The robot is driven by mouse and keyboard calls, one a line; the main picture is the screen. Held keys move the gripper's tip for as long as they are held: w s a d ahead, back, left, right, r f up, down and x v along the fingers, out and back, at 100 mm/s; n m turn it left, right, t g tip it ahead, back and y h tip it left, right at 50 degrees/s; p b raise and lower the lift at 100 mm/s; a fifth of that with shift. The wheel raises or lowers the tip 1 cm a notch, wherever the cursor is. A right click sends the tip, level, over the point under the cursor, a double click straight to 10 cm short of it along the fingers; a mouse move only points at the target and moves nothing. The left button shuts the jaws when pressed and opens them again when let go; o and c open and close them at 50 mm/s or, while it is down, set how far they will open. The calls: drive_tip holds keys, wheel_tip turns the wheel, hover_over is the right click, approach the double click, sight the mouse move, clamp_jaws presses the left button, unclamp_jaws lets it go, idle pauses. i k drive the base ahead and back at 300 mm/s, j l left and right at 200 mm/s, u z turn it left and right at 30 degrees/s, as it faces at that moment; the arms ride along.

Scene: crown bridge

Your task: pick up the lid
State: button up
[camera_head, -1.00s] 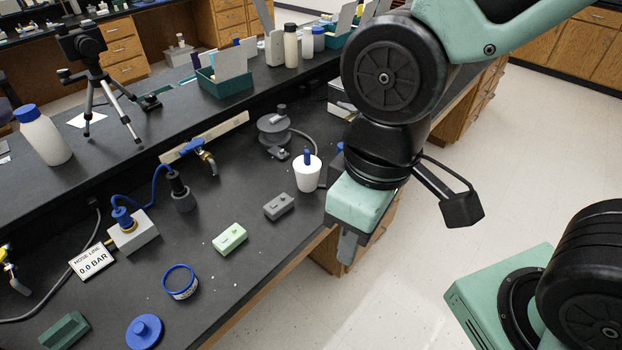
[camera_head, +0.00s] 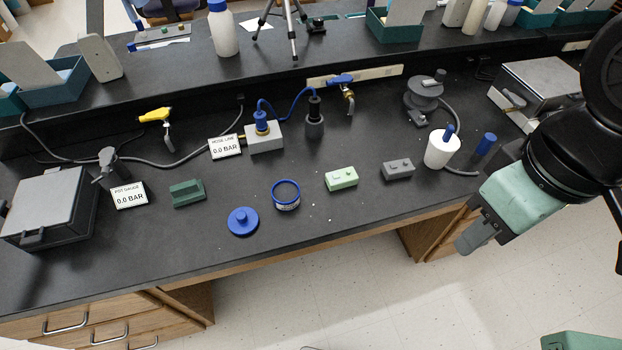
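A round blue lid (camera_head: 242,221) with a raised knob lies flat on the black bench near its front edge. A small open pot with a blue rim (camera_head: 286,194) stands just to its right, apart from it. My gripper (camera_head: 470,243) is at the right of the view, past the bench's front edge and far to the right of the lid. Its fingers point down and left; whether they are open or shut does not show. Nothing is seen held in it.
A green block (camera_head: 187,193), a light green block (camera_head: 341,178) and a grey block (camera_head: 398,169) sit on the bench (camera_head: 150,240). A white cup (camera_head: 442,149) stands near my gripper. A grey box (camera_head: 48,208) is at the left. The bench around the lid's front is clear.

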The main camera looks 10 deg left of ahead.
sight(243, 220)
drive_tip(key=u, duration=1.45)
drive_tip(key=z, duration=0.35)
drive_tip(key=i+j, duration=0.1)
drive_tip(key=j, duration=0.25)
drive_tip(key=i+j+z, duration=0.1)
drive_tip(key=j, duration=0.3)
